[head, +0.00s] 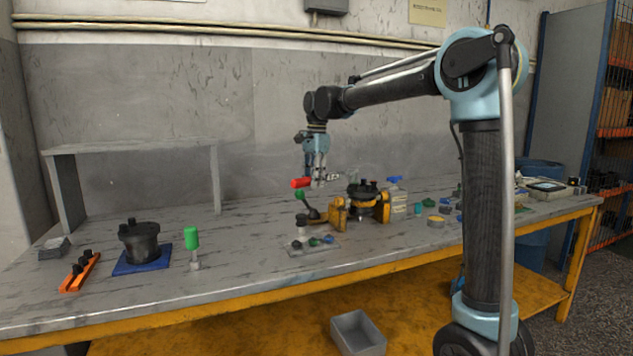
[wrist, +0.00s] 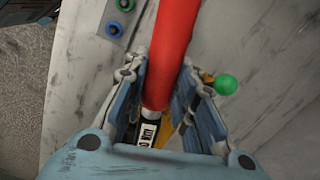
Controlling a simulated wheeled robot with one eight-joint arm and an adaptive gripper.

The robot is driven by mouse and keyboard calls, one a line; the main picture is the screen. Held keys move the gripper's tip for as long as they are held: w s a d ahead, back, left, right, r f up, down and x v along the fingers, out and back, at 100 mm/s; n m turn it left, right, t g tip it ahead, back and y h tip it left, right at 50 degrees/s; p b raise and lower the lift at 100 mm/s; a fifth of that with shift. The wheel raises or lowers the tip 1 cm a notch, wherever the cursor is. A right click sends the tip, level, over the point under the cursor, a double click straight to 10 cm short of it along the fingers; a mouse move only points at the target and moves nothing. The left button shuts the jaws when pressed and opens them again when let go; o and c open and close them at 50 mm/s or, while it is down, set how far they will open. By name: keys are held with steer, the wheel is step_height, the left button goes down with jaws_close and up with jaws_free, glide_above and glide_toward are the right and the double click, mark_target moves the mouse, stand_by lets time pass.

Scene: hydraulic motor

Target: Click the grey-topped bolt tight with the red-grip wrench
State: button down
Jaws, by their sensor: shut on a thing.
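The red-grip wrench (head: 301,183) is in my gripper (head: 319,181), held roughly level above the bench. Its red grip (wrist: 172,50) fills the upper middle of the wrist view, and its dark, labelled part lies between the fingers. The gripper (wrist: 168,100) is shut on the wrench. The wrench's metal end points right in the head view, above the black motor (head: 364,188) in the yellow vise (head: 339,212). I cannot make out the grey-topped bolt; the motor's top is too small to tell in the head view and hidden in the wrist view.
A green-knobbed lever (head: 299,195) stands left of the vise, below the red grip. A small plate (head: 315,251) with coloured bolts lies in front. A green-handled tool (head: 192,240), a black housing (head: 139,240) on a blue mat and an orange rack (head: 80,271) stand left.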

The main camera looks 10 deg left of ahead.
steer(key=shift+w+f, duration=0.15)
steer(key=shift+w+a+m, duration=1.15)
steer(key=shift+w+m, duration=0.05)
steer(key=shift+w, duration=0.05)
stand_by(0.8)
steer(key=shift+s+d, duration=0.15)
steer(key=shift+s, duration=0.1)
stand_by(0.4)
steer(key=shift+r, duration=2.8)
